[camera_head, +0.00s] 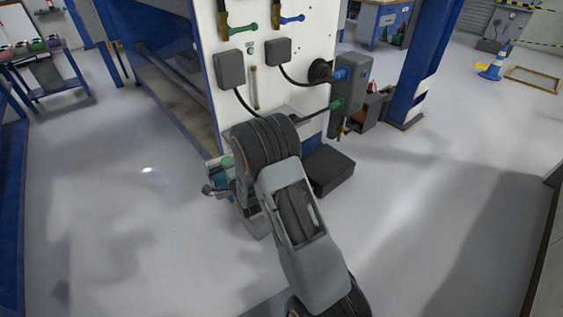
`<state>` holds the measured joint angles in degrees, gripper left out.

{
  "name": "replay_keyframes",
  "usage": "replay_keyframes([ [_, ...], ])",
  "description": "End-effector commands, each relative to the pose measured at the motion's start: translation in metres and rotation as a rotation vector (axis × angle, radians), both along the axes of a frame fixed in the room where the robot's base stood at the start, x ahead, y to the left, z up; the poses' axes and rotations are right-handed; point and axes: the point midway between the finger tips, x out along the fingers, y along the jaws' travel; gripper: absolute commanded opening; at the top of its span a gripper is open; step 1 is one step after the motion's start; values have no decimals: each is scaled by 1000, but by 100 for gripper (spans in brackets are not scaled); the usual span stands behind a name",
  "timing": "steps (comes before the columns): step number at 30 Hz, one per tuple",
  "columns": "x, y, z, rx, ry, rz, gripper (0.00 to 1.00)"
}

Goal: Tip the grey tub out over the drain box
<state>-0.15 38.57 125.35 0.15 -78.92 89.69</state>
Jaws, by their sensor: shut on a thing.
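My arm reaches away from the bottom of the picture, and its dark wrist end hides most of my gripper (238,190). My gripper is shut on the grey tub (256,223), which shows only in part below and left of the arm. The tub's opening and contents cannot be made out. A dark box (331,170), which looks like the drain box, sits on the floor just right of my arm, at the foot of the white panel. The arm covers part of its left side.
The white machine panel (290,95) with hoses and grey boxes stands close behind my arm. A teal and white item (219,168) is left of the wrist. A blue post (413,70) stands to the right.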

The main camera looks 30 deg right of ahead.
Motion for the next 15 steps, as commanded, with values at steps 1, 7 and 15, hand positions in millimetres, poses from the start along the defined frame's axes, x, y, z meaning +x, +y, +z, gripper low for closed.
replay_keyframes([
  [1, 0, 0, 6, 0, 18, 0, 0],
  [7, 0, 0, 8, 0, 100, 0, 0],
  [15, 1, 0, 11, 0, 211, 0, 0],
])
